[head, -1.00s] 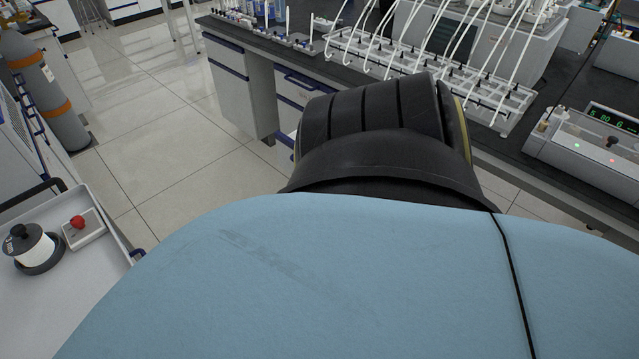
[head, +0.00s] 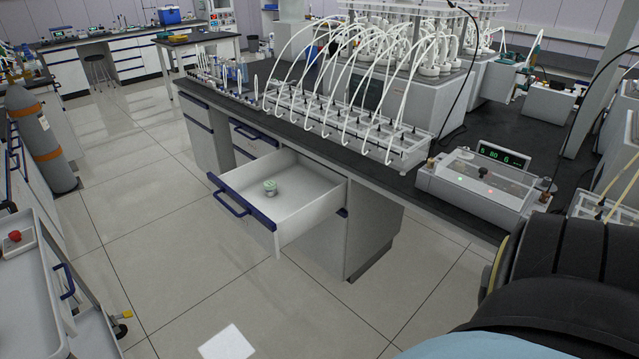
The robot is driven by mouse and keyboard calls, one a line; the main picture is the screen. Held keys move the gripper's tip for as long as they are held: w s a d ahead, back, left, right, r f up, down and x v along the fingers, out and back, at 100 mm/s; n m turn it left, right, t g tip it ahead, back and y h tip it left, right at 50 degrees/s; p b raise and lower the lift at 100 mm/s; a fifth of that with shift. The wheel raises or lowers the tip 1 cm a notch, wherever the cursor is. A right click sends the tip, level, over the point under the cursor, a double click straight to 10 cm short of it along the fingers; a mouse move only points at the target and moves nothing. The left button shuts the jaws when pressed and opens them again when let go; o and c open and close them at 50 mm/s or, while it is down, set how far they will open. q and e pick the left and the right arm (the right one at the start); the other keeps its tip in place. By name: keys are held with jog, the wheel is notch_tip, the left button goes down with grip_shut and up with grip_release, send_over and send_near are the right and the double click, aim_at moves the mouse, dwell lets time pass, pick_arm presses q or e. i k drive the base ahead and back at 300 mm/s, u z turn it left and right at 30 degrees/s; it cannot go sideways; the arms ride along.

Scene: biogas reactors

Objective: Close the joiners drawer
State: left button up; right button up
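The joiners drawer (head: 310,209) is pulled out from the cabinet under the dark-topped lab bench. It has white walls and a dark blue front edge, with a blue handle (head: 229,197) on its left-facing front. A small round piece with a pale green top (head: 270,187) sits inside on the drawer floor. The rest of the drawer floor looks bare. Neither of my grippers shows in the head view. Only a black and blue part of my own body fills the lower right corner.
A closed drawer (head: 252,137) is beside the open one. The bench top (head: 351,161) holds a tube rack (head: 345,128) and a device with a green display (head: 480,185). A trolley (head: 28,290) stands at lower left. Tiled floor (head: 165,245) before the drawer is clear.

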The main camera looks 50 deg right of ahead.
aim_at(309, 193)
jog(key=z, duration=0.6)
jog(key=i, duration=0.8)
jog(key=z, duration=0.5)
